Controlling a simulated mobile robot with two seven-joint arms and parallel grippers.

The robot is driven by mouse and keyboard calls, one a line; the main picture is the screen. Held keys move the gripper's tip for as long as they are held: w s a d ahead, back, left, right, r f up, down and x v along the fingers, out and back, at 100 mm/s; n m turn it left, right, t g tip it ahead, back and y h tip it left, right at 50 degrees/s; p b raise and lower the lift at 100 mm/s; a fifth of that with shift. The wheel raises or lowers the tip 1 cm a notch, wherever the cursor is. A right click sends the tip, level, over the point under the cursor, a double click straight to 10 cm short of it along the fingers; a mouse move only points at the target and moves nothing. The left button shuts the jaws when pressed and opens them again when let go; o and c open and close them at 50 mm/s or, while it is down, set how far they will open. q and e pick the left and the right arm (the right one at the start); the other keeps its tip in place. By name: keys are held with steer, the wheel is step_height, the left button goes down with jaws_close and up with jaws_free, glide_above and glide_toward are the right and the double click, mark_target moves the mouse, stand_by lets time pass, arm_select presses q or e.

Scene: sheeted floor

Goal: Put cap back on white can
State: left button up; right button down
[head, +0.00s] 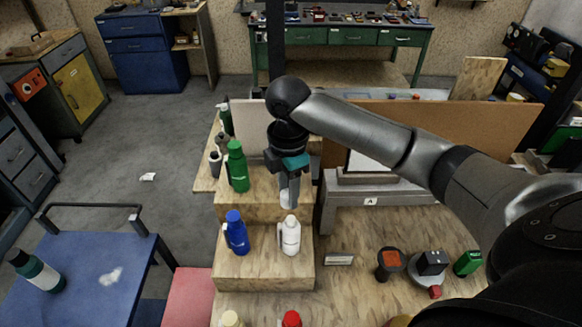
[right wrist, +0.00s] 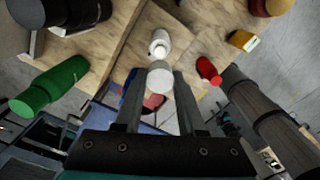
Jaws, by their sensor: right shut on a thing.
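The white can (head: 290,238) stands upright on the lower wooden step, right of a blue bottle; in the right wrist view the can (right wrist: 162,40) shows just beyond the fingertips. My right gripper (head: 289,198) is shut on a white cap (head: 287,198), holding it above the can's top. In the right wrist view the cap (right wrist: 160,82) sits between the two fingers (right wrist: 158,88). The cap looks apart from the can in the head view; the exact gap is hard to judge. My left gripper is not in view.
The blue bottle (head: 237,233) stands close left of the can. A green bottle (head: 237,168) stands on the higher step. Red (head: 291,319) and cream (head: 231,319) tops show at the front edge. A grey stand (head: 370,192) rises to the right.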

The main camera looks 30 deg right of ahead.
mark_target(291, 218)
steer(key=shift+d+r+n+p, duration=0.3)
steer(key=shift+n, duration=0.2)
steer(key=shift+f, duration=0.2)
steer(key=shift+f+b, duration=0.65)
steer(key=shift+f, duration=2.85)
steer(key=shift+p, duration=0.45)
steer(key=shift+f, duration=0.45)
jaws_free()
steer(key=shift+r, duration=4)
